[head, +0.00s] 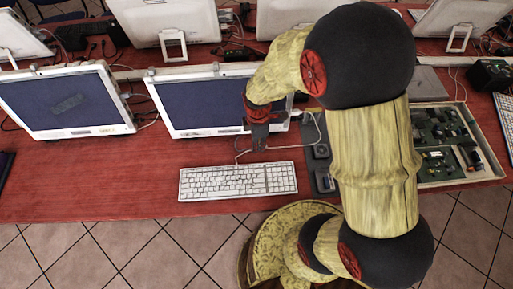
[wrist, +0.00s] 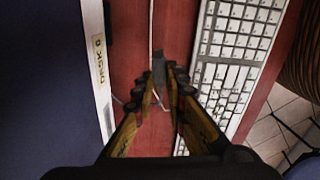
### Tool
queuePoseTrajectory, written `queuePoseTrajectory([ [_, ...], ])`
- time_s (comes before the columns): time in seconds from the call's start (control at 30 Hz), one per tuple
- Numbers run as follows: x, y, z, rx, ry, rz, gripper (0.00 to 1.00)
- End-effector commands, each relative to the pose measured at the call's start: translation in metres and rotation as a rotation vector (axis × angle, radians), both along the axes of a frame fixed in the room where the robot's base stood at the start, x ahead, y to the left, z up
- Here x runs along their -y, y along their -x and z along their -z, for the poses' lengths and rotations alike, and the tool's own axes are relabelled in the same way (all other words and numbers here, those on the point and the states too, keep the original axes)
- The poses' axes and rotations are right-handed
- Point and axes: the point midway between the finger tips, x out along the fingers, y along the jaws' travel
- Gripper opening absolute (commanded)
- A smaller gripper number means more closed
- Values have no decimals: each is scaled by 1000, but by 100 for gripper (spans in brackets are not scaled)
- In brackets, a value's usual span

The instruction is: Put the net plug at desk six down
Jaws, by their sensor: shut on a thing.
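My gripper (head: 259,143) is in front of the right-hand white-framed monitor (head: 182,132), just behind the keyboard. In the wrist view my gripper (wrist: 167,82) is shut on a small dark grey plug (wrist: 158,66) at its fingertips. A thin pale cable (wrist: 151,25) runs away from the plug over the red desk (wrist: 129,30). The monitor edge beside it carries a label (wrist: 98,60) reading "DESK 6". I cannot tell whether the plug touches the desk. In the head view the plug is not clearly distinguishable from the fingers.
A white keyboard (head: 238,182) lies close in front of my gripper. Dark boxes (head: 321,160) and an open case with circuit boards (head: 440,140) are to the right. Another monitor (head: 66,102) stands left. Bare red desk lies left of the keyboard.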

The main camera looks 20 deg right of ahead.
Motion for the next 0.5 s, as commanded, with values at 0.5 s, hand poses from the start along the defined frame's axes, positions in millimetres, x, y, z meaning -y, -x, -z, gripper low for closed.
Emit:
queuePoseTrajectory([
  [0.5, 0, -12, 40, 2, 0, 0, 0],
])
